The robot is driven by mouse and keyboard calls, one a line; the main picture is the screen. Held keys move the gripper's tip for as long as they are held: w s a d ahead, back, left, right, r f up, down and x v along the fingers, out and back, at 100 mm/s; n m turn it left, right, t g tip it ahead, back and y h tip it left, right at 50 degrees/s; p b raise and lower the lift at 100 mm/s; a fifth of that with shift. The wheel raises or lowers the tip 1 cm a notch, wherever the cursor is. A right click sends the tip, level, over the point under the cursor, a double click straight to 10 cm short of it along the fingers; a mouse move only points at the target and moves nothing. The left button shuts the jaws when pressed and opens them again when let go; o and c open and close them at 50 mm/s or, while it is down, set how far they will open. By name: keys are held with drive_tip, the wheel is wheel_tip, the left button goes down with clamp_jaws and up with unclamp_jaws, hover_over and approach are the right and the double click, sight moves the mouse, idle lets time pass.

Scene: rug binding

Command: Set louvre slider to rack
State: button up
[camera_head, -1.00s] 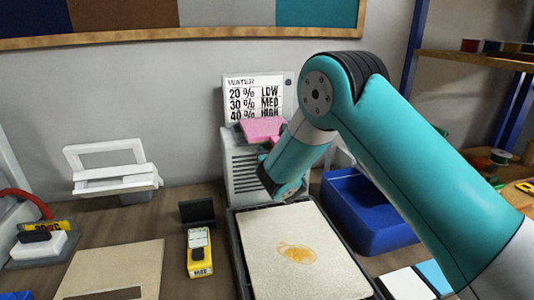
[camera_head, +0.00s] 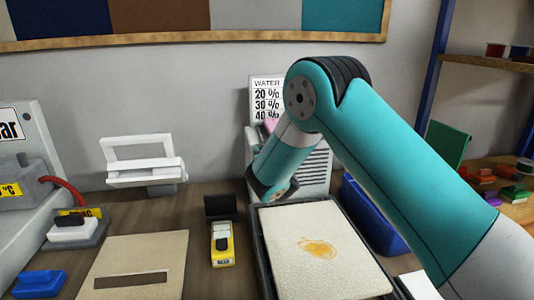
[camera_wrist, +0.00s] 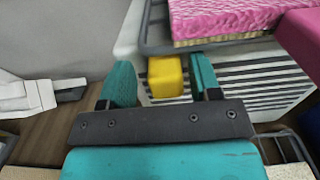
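The white louvred unit (camera_head: 316,168) stands against the back wall, behind the arm, with dark slats on its front. In the wrist view its slatted face (camera_wrist: 255,88) is close. A yellow block (camera_wrist: 165,76), which looks like the louvre slider, sits at the left end of the slats. My gripper (camera_wrist: 161,66) is open, its two teal fingers on either side of the yellow block in the picture, with a gap on each side. I cannot tell whether the block is between the fingertips or beyond them. In the head view my gripper (camera_head: 272,192) is in front of the unit's lower left.
A wire rack (camera_wrist: 158,32) with pink material (camera_wrist: 220,18) is above the slats. A tray with a stained beige piece (camera_head: 318,245) lies below. A yellow meter (camera_head: 222,243), a white frame device (camera_head: 143,165) and a blue bin (camera_head: 368,215) stand nearby.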

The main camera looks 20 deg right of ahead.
drive_tip(key=shift+s, duration=0.1)
drive_tip(key=shift+s+f+b, duration=0.1)
drive_tip(key=shift+s+b, duration=0.2)
drive_tip(key=shift+s, duration=0.05)
drive_tip(key=s+a+b, duration=0.2)
drive_tip(key=s+b, duration=0.6)
drive_tip(key=s, duration=0.8)
drive_tip(key=shift+s+a, duration=0.15)
drive_tip(key=shift+a, duration=0.25)
